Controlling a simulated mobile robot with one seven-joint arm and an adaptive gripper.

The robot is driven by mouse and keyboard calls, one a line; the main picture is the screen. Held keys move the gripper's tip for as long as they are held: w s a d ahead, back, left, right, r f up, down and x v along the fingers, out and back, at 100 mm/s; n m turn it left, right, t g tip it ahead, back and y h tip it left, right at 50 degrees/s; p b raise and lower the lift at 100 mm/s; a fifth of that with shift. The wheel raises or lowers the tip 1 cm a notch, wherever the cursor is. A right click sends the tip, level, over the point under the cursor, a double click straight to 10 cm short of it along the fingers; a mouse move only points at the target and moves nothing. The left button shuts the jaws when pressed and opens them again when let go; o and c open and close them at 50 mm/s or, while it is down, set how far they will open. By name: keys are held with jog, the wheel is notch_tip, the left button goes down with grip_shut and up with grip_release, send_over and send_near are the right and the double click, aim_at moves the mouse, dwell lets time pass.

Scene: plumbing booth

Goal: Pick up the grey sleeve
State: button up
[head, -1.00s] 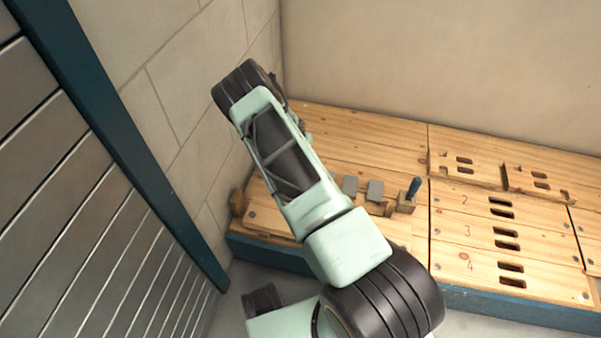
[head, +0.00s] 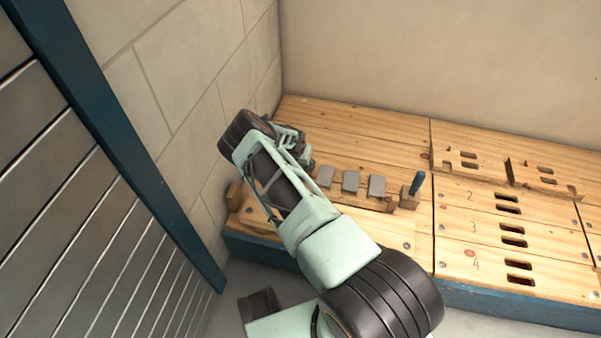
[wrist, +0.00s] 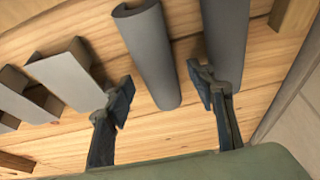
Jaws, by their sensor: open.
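A long grey sleeve-like piece with a curved end (wrist: 150,55) lies between the fingers of my gripper (wrist: 165,105) in the wrist view. The gripper is open, one finger on each side, with no clear contact on the piece. A second long, smooth grey piece (wrist: 225,40) is at the right finger, partly covered by it. I cannot tell for certain which of the two is the sleeve. In the head view my gripper (head: 296,145) is over the left end of the bench, and my arm hides both long pieces.
Grey angular pieces (head: 350,181) stand in a row right of my gripper; they also show at left in the wrist view (wrist: 68,76). A blue-handled tool (head: 417,183) stands in a wooden block beyond them. The stone wall (head: 195,110) is close on the left. Slotted numbered boards (head: 500,235) lie right.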

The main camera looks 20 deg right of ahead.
jog(key=shift+w+d+f, duration=0.1)
jog(key=shift+f, duration=0.25)
jog(key=c, duration=0.8)
jog(key=shift+r, duration=0.1)
jog(key=shift+c, duration=0.2)
